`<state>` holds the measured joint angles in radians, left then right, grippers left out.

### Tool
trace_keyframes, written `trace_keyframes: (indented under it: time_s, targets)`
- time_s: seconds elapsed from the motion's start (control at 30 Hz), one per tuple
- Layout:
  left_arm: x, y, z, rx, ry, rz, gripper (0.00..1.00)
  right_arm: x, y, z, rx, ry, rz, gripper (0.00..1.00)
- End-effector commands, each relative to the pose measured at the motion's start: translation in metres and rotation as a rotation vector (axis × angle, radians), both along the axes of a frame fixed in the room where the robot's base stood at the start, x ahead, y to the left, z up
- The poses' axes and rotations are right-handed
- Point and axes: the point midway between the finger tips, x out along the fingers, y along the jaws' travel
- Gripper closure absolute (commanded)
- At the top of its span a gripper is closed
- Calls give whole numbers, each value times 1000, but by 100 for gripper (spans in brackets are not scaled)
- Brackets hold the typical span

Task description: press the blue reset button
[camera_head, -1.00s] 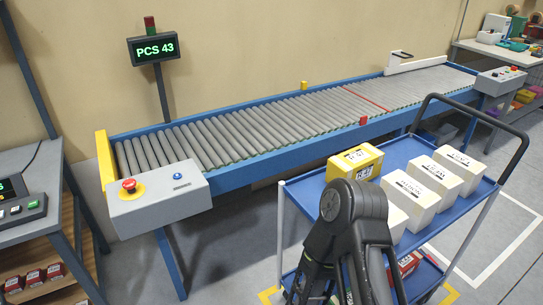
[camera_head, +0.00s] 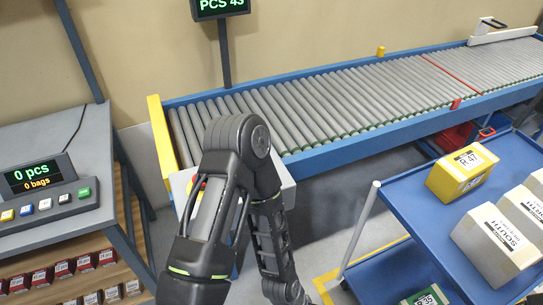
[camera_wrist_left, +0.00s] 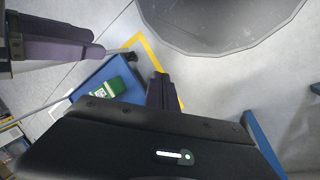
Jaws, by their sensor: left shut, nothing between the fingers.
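The pale control box (camera_head: 180,181) at the near end of the conveyor is mostly hidden behind my arm in the head view. A little of its red button (camera_head: 199,186) shows; the blue button on its top is hidden now. Another blue button (camera_head: 26,211) is on the counter panel at left; I cannot read a reset label on either. My left gripper (camera_wrist_left: 160,92) is shut and empty in the wrist view, over the floor near the blue cart. Dark parts at that view's upper left look like my right gripper (camera_wrist_left: 62,40); its jaw state is unclear.
The roller conveyor (camera_head: 330,111) runs to the upper right. The blue cart (camera_head: 395,188) at right carries a yellow box (camera_head: 462,172) and white boxes (camera_head: 497,243). A grey table (camera_head: 85,140) with red boxes below stands at left. Floor shows between table and cart.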

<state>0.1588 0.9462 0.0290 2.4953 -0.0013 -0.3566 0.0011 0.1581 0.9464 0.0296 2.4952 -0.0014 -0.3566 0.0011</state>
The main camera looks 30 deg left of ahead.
Motion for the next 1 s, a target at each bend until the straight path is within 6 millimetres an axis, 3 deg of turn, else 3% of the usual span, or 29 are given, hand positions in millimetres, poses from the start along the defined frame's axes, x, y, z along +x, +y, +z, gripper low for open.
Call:
trace_keyframes:
  time_s: [0.37, 0.57, 0.67, 0.77, 1.0]
  targets:
    - [1, 0, 2, -1, -3, -7, 100, 0, 0, 1, 0, 0, -1, 64]
    - [26, 1, 30, -5, -62, -162, 100, -1, 0, 12, -1, 1, -1, 64]
    - [51, 9, 64, 20, -125, -352, 100, -1, -1, 23, -2, 4, -1, 64]
    - [81, 30, 106, 100, -189, -588, 100, -2, -1, 36, -3, 6, -1, 64]
    - [156, 117, 220, 469, -269, -1026, 100, -4, -1, 59, -6, 11, -1, 64]
